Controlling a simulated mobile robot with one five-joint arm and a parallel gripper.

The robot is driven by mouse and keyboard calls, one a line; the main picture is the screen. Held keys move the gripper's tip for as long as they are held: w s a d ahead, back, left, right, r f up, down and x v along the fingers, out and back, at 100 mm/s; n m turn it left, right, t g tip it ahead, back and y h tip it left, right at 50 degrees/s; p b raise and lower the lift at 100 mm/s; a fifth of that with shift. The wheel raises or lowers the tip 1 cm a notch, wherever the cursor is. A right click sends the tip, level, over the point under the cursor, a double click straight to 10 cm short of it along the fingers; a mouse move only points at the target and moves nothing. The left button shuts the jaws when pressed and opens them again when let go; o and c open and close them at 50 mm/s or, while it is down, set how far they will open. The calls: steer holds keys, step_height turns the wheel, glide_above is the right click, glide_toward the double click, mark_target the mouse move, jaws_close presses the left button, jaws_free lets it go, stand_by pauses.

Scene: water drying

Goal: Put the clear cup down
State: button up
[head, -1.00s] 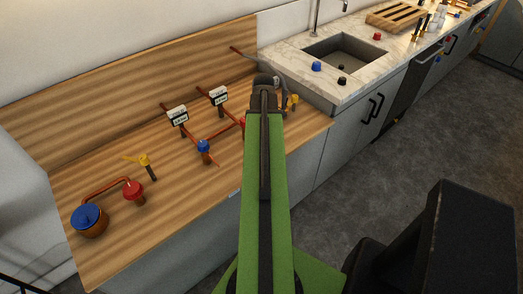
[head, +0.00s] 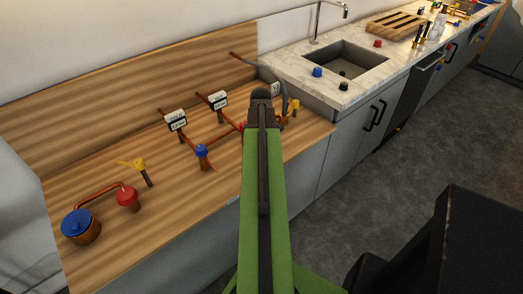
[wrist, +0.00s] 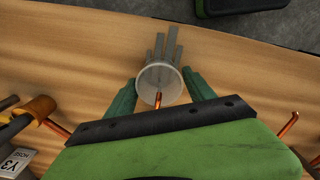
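The clear cup (wrist: 150,88) shows in the wrist view as a pale, see-through round shape, with a copper pipe end showing at its near side. My gripper (wrist: 159,79) has one green finger on each side of the cup, close against its wall, and looks shut on it. The wooden counter (wrist: 90,45) lies beyond the cup. I cannot tell whether the cup's base touches the counter. In the head view my arm hides the gripper and the cup.
Copper pipes with a blue valve (head: 201,151), a red valve (head: 128,196) and a yellow valve (head: 139,163) stand on the wooden counter. Grey bars (wrist: 174,45) lie beyond the cup. A marble counter with a sink (head: 345,65) is to the right. Bare wood is at front left.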

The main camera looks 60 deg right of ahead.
steer(key=shift+o, duration=0.7)
steer(key=shift+r, duration=0.15)
step_height(320, 180, up, 12)
steer(key=p, duration=1.2)
